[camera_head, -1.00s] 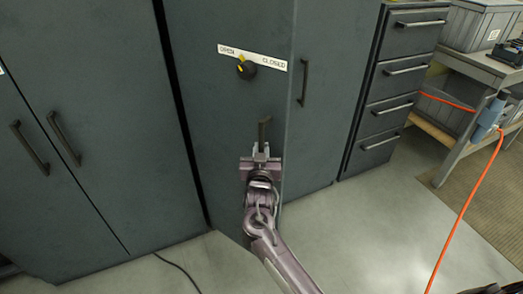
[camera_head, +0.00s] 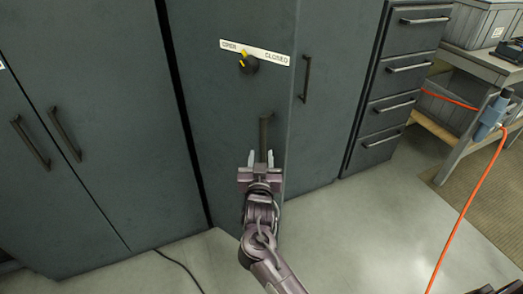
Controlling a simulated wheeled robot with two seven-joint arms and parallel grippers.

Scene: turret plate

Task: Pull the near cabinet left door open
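The near cabinet's left door (camera_head: 225,110) is dark grey-green and stands ajar, its free edge jutting out in front of the right door (camera_head: 330,130). Its black knob (camera_head: 249,65) has a yellow pointer turned toward OPEN on the white label (camera_head: 256,52). The door's vertical bar handle (camera_head: 265,130) is below the knob. My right gripper (camera_head: 260,158) is open at the handle's lower end, one finger on each side of the bar; contact cannot be told. My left gripper is not in view.
Another double-door cabinet (camera_head: 80,200) stands at the left. A drawer unit (camera_head: 400,85) and a workbench (camera_head: 480,65) stand at the right. An orange cable (camera_head: 466,210) hangs to the floor, and a black cable (camera_head: 180,268) lies at the lower left. The floor (camera_head: 365,235) between is clear.

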